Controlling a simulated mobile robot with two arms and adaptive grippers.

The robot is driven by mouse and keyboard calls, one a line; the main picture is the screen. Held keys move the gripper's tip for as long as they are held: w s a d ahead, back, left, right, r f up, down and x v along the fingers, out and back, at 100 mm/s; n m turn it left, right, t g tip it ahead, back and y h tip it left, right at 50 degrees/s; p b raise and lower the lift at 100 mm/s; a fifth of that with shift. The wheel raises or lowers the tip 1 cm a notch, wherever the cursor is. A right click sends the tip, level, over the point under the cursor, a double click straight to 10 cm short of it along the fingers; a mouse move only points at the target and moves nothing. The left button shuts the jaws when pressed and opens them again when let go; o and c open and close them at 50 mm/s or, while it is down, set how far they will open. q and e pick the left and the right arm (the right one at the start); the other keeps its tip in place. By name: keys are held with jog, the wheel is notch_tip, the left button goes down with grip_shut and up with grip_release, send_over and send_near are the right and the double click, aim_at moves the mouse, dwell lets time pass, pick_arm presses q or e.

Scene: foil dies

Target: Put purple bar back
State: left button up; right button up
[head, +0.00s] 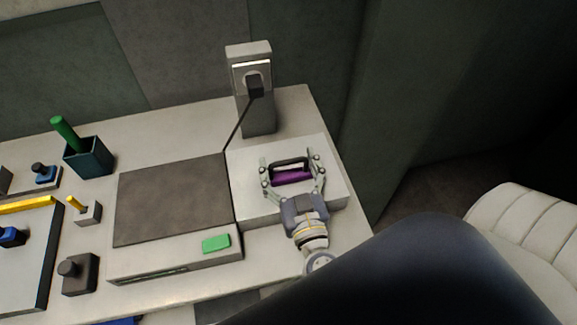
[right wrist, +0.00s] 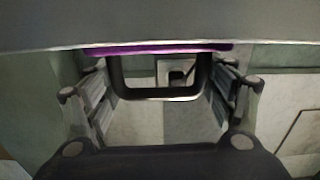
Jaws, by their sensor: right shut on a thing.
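The purple bar (head: 291,177) with a black loop handle (head: 289,162) is over the white block at the right of the table. My right gripper (head: 291,172) has its two fingers on either side of the bar and handle, shut on it. In the right wrist view the bar shows as a thin purple strip (right wrist: 158,48), with the black handle (right wrist: 160,93) between the fingers of my gripper (right wrist: 160,105). I cannot tell whether the bar touches the white block (head: 248,203). My left gripper is not in view.
A grey post with a metal plate (head: 252,75) stands behind the block. A teal cup (head: 89,158) with a green stick, a small yellow-lever box (head: 87,211) and a dark knob box (head: 79,274) stand further left.

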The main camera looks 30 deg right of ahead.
dwell(0.3)
jog(key=o, duration=1.6)
jog(key=b+v, duration=0.2)
jog(key=v, duration=1)
jog(key=shift+b, duration=0.35)
jog(key=shift+a, duration=0.1)
jog(key=shift+s+f, duration=0.1)
jog(key=shift+s, duration=0.05)
